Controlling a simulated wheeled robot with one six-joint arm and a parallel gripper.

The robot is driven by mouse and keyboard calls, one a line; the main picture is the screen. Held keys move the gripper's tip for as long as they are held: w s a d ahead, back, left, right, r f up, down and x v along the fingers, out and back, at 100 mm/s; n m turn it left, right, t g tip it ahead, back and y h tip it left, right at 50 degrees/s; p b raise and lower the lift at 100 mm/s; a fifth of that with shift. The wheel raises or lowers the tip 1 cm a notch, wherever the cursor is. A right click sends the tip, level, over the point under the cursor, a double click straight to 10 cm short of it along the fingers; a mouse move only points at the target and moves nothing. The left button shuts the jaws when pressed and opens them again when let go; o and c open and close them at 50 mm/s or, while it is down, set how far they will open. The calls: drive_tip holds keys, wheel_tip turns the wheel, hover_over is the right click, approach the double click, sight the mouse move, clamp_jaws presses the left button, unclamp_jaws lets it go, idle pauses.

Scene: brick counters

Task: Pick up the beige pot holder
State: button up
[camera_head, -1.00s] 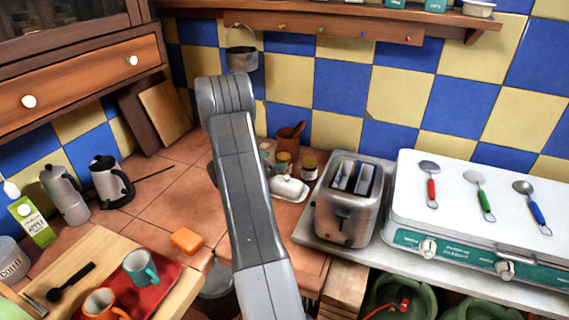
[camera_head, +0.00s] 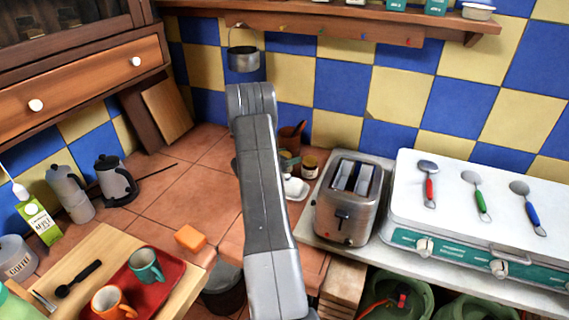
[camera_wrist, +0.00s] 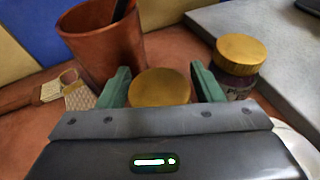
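I cannot surely make out the beige pot holder. A small beige woven patch (camera_wrist: 80,97) lies at the left of the wrist view, beside a terracotta pot, and may be part of it. My gripper (camera_wrist: 160,72) shows in the wrist view with two green fingers apart. A jar with a golden lid (camera_wrist: 160,88) appears between the fingers; I see no contact with them. In the head view my arm hides the gripper and part of the counter corner behind it.
The terracotta pot (camera_wrist: 105,45) with a dark handle in it stands close to the left finger. Another gold-lidded jar (camera_wrist: 238,62) stands right of the fingers. The toaster (camera_head: 348,200) is to the right. Tiled counter (camera_head: 190,185) left of my arm is mostly clear.

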drive_tip(key=c, duration=0.9)
drive_tip(key=shift+c, duration=0.2)
drive_tip(key=shift+r, duration=0.2)
drive_tip(key=shift+r+b, duration=0.4)
drive_tip(key=shift+r, duration=0.15)
wheel_tip(320, 180, up, 2)
drive_tip(key=shift+b, duration=0.4)
drive_tip(key=w+a+b, duration=0.1)
drive_tip(key=w+a, duration=0.1)
drive_tip(key=a, duration=0.3)
drive_tip(key=w+a+b, duration=0.1)
drive_tip(key=w+a, duration=0.2)
drive_tip(key=a, duration=0.3)
drive_tip(key=w+a+b, duration=0.1)
drive_tip(key=w+a, duration=0.1)
drive_tip(key=a, duration=0.3)
drive_tip(key=shift+w+a, duration=0.25)
